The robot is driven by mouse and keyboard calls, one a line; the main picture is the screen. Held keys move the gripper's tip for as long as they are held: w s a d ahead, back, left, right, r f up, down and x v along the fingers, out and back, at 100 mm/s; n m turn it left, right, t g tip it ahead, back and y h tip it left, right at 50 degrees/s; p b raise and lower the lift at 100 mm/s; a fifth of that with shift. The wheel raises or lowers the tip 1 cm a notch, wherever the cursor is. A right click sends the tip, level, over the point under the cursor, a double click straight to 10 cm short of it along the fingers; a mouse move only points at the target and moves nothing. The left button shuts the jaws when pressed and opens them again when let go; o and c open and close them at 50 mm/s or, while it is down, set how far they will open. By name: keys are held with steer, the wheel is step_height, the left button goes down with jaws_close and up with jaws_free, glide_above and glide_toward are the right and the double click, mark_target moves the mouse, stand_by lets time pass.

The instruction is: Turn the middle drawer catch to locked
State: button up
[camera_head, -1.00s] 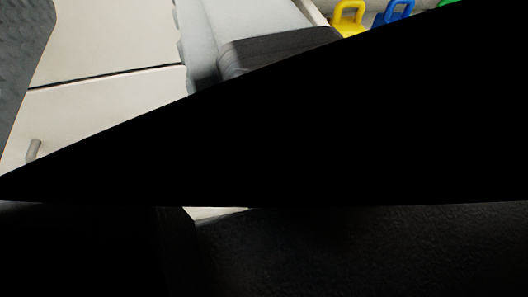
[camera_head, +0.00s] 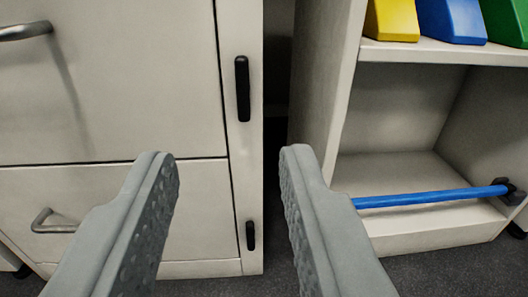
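Two drawer fronts of a pale cabinet show at left: a larger upper one (camera_head: 120,100) and a lower one (camera_head: 100,190). A black catch (camera_head: 242,88) stands upright on the strip right of the upper drawer. A smaller black catch (camera_head: 250,235) stands nearly upright beside the lower drawer. The cabinet's top is out of view, so I cannot tell for certain which drawer is the middle one. My gripper (camera_head: 228,155) is open and empty. In the picture, its fingertips lie below the upper catch and above the lower one, to either side of them.
Metal handles stick out from the upper drawer (camera_head: 25,32) and lower drawer (camera_head: 50,222). At right, a pale shelf unit (camera_head: 325,95) holds yellow, blue and green items on top and a blue bar (camera_head: 430,196) low down. A dark gap separates the two units.

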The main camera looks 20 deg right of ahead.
mark_target(243, 81)
steer(key=x, duration=0.5)
steer(key=f+x, duration=0.1)
steer(key=x, duration=0.5)
steer(key=f+x, duration=0.1)
steer(key=x, duration=0.4)
steer(key=shift+w+d, duration=0.2)
steer(key=shift+d, duration=0.1)
jaws_close()
